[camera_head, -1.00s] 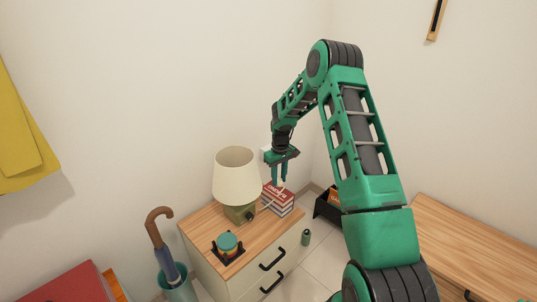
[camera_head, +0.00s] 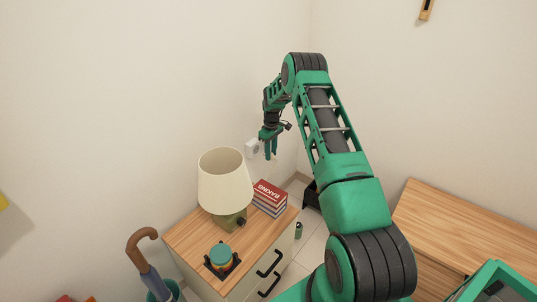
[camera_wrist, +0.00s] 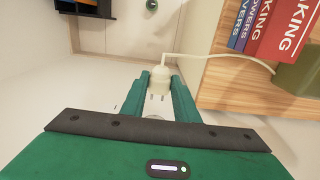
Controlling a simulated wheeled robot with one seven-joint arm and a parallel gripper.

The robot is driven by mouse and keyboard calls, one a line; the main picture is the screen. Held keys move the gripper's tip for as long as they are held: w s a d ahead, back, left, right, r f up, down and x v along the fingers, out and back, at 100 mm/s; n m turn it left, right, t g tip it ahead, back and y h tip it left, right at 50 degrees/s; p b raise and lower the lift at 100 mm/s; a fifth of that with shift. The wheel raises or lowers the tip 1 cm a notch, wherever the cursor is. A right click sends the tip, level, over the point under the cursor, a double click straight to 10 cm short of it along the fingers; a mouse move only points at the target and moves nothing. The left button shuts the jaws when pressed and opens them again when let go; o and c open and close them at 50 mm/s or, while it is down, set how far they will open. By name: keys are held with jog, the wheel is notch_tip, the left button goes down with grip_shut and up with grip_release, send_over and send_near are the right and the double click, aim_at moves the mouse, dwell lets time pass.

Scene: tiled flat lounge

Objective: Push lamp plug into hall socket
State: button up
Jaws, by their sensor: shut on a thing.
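My gripper (camera_head: 271,147) is shut on the cream lamp plug (camera_wrist: 160,78), seen between the green fingers in the wrist view. The plug's prongs point toward the gripper's palm side of that picture, and its cord runs off toward the lamp base. In the head view, my gripper hangs beside the white wall socket (camera_head: 252,148), a little to its right; I cannot tell the gap between plug and socket. The lamp (camera_head: 226,182) with its cream shade and olive base stands upright on the wooden-topped cabinet (camera_head: 188,238).
A stack of books (camera_head: 270,198) lies on the cabinet behind the lamp, close to the cord. A round stacked item (camera_head: 220,256) sits at the cabinet's front. An umbrella (camera_head: 148,262) stands at left.

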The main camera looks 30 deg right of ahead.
jog(key=shift+w+a, duration=0.1)
jog(key=w, duration=0.1)
jog(key=w+a, duration=0.1)
jog(key=w, duration=0.1)
jog(key=w+a, duration=0.1)
jog(key=w, duration=0.1)
jog(key=shift+w, duration=0.1)
dwell(0.3)
jog(key=shift+r, duration=0.1)
dwell(1.9)
jog(key=shift+w+a, duration=0.2)
jog(key=shift+w, duration=0.3)
dwell(0.3)
jog(key=o, duration=1.1)
jog(key=shift+o, duration=0.2)
